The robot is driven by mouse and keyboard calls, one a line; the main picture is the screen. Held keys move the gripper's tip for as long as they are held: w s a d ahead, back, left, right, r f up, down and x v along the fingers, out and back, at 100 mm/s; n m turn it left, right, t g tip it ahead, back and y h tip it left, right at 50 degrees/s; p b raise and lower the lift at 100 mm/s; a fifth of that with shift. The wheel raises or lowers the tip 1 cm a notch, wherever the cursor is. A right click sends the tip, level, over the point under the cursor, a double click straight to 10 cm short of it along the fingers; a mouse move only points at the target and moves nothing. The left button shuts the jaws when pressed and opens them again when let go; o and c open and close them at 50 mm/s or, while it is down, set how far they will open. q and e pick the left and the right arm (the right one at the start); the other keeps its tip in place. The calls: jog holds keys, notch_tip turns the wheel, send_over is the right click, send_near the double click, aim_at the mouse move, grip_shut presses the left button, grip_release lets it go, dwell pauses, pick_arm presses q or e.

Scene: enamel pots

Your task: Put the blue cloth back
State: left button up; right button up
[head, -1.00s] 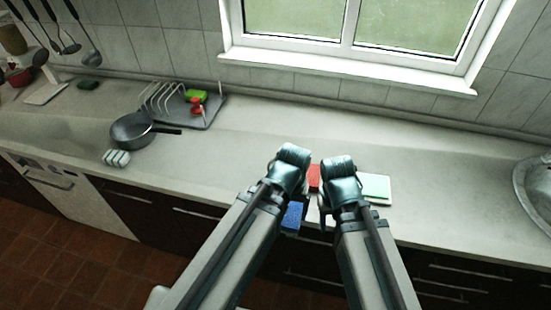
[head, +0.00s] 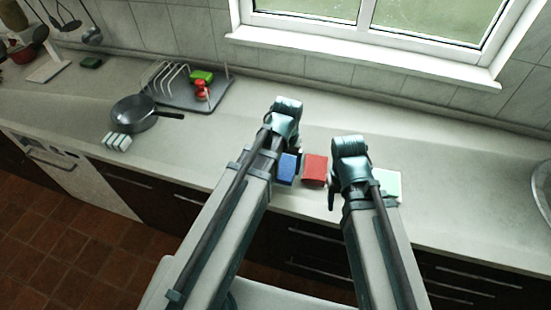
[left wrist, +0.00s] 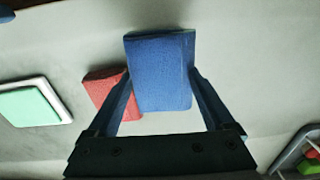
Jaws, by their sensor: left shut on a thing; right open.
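The blue cloth (head: 288,168) is a small folded block beside my left gripper (head: 290,150) in the head view. In the left wrist view the blue cloth (left wrist: 162,75) sits between the two fingers of my left gripper (left wrist: 163,85), which is shut on it. A red cloth (head: 314,169) lies on the counter just right of the blue one; it also shows in the left wrist view (left wrist: 104,90). My right gripper (head: 335,195) is to the right of the red cloth; its fingertips are mostly hidden, and it holds nothing that I can see.
A pale green and white block (head: 388,184) lies right of my right gripper. A grey dish rack (head: 210,100) holds green and red items at the back left. A dark pan (head: 133,113) and a white ribbed item (head: 117,141) are further left. The counter behind is clear.

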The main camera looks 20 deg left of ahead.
pick_arm(q)
jog(key=w+a, duration=0.2)
jog(key=w, duration=0.1)
jog(key=w+a, duration=0.2)
jog(key=shift+a+f, duration=0.1)
jog(key=shift+f, duration=0.2)
pick_arm(e)
jog(key=shift+f, duration=0.35)
pick_arm(q)
notch_tip(320, 180, down, 4)
jog(key=b, duration=0.4)
jog(key=shift+w+a+r, duration=0.1)
jog(key=shift+a, duration=0.05)
pick_arm(e)
notch_tip(320, 180, down, 4)
jog(key=shift+r, duration=0.1)
pick_arm(q)
jog(key=shift+r, duration=0.15)
pick_arm(e)
jog(key=shift+r, duration=0.15)
pick_arm(q)
jog(key=o, duration=1.2)
